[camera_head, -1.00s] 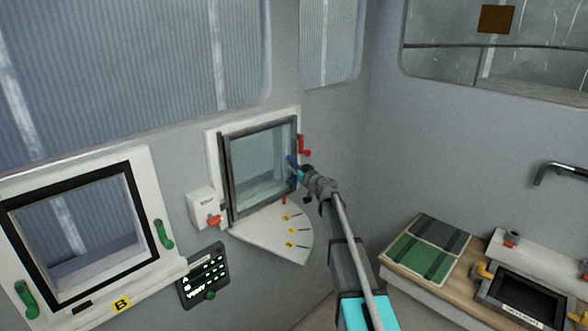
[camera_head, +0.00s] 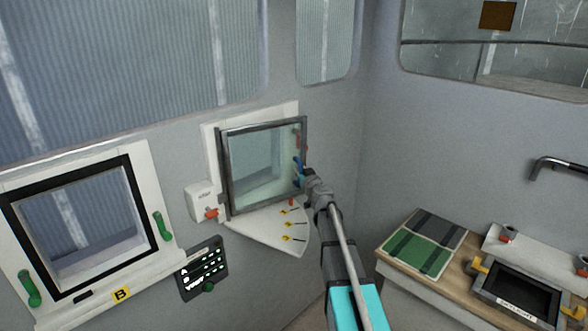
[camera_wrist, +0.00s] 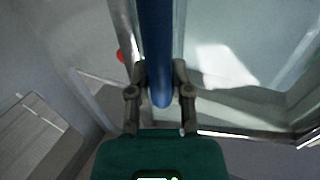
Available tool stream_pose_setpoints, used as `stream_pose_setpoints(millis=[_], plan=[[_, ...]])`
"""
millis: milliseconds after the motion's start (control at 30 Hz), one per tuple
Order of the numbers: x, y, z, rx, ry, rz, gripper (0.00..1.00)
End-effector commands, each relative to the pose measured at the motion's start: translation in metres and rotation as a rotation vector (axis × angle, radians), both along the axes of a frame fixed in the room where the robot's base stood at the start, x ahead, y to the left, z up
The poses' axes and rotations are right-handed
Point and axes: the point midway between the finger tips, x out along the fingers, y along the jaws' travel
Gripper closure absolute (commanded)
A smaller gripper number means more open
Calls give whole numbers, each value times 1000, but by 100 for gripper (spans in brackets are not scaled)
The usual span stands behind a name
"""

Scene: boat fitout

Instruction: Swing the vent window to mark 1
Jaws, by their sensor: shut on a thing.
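The vent window (camera_head: 258,165) is a grey-framed glass pane in a white surround, standing partly swung out from it. A white fan-shaped plate (camera_head: 258,233) with several yellow marks (camera_head: 285,224) lies below the pane; the numbers are too small to read. A small red piece (camera_head: 291,201) shows at the pane's lower right corner. My gripper (camera_head: 303,177) is at the pane's right edge, shut on the blue handle (camera_head: 297,168). In the wrist view the fingers of my gripper (camera_wrist: 160,75) stand on both sides of the blue handle (camera_wrist: 156,35).
A white box with a red knob (camera_head: 201,200) is on the wall left of the vent. A dark panel (camera_head: 203,270) and a window with green handles (camera_head: 75,225) are further left. A counter (camera_head: 400,272) with green and grey mats and a skylight hatch (camera_head: 518,290) is at right.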

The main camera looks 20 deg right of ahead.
Motion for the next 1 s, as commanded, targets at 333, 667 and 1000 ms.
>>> stream_pose_setpoints(millis=[333, 667, 1000], plan=[[-23, -5, 0, 0, 0, -6, 100], [-23, -7, 0, 0, 0, -8, 47], [-23, -8, 0, 0, 0, -10, 38]])
